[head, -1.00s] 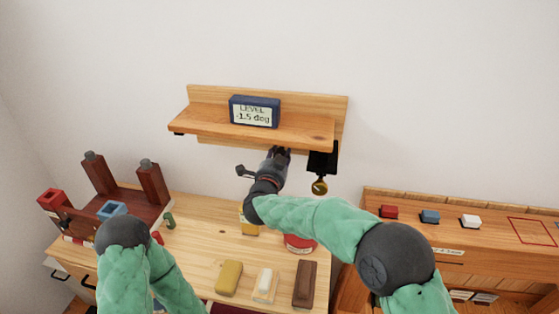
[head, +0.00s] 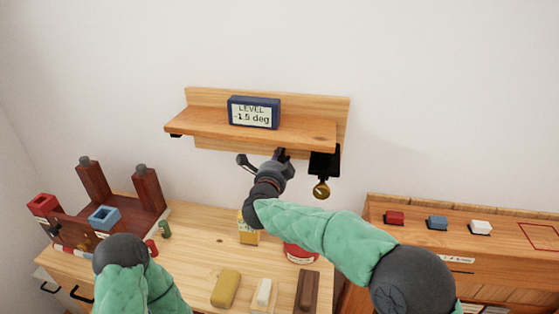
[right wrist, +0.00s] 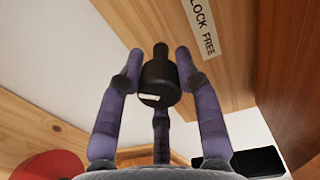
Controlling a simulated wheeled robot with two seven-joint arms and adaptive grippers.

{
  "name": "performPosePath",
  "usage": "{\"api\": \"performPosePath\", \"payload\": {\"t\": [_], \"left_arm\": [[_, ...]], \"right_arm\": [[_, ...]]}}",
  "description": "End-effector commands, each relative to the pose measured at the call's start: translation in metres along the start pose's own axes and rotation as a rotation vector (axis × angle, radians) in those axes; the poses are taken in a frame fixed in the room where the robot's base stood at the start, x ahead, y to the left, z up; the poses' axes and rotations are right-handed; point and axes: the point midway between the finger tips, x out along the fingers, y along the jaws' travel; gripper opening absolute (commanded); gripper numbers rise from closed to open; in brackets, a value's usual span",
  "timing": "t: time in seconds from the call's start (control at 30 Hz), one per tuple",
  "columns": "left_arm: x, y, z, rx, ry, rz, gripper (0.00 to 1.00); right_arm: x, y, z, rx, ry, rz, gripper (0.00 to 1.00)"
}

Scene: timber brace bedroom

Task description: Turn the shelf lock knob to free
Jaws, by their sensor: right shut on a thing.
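The shelf lock knob (right wrist: 160,82) is a black cylinder with a white mark, under the wooden shelf (head: 185,122). In the right wrist view my right gripper (right wrist: 158,64) has its purple fingers shut on the knob from both sides. In the head view my right gripper (head: 281,154) is beneath the shelf's front edge and the knob cannot be made out. A white label (right wrist: 203,28) reading "LOCK FREE" is on the wood beside the knob. A blue level display (head: 254,113) on the shelf reads -1.5 deg. My left gripper is out of view.
A black bracket (head: 324,162) with a brass ball (head: 321,190) hangs close right of my right gripper. The workbench (head: 195,235) below carries a yellow container (head: 248,231), a red-rimmed tin (head: 298,254) and several blocks. A wooden cabinet (head: 450,243) stands at right.

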Motion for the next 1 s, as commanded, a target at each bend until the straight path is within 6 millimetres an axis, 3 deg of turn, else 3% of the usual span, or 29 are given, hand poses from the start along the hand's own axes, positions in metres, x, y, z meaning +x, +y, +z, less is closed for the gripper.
{"api": "performPosePath", "payload": {"t": [0.33,0.37,0.43,0.8,1.0], "left_arm": [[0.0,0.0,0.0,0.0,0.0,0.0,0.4],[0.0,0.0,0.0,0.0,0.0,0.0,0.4],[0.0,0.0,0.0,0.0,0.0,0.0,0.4],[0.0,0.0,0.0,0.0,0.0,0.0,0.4],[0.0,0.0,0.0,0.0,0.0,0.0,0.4]], "right_arm": [[0.0,0.001,0.0,0.003,0.0,0.002,0.01],[0.0,0.001,0.0,0.003,0.0,0.002,0.4],[0.0,0.001,0.0,0.003,0.0,0.002,0.58],[-0.002,0.0,0.0,0.002,-0.001,0.001,0.58],[-0.024,-0.001,0.0,0.002,-0.002,-0.001,0.58]]}}
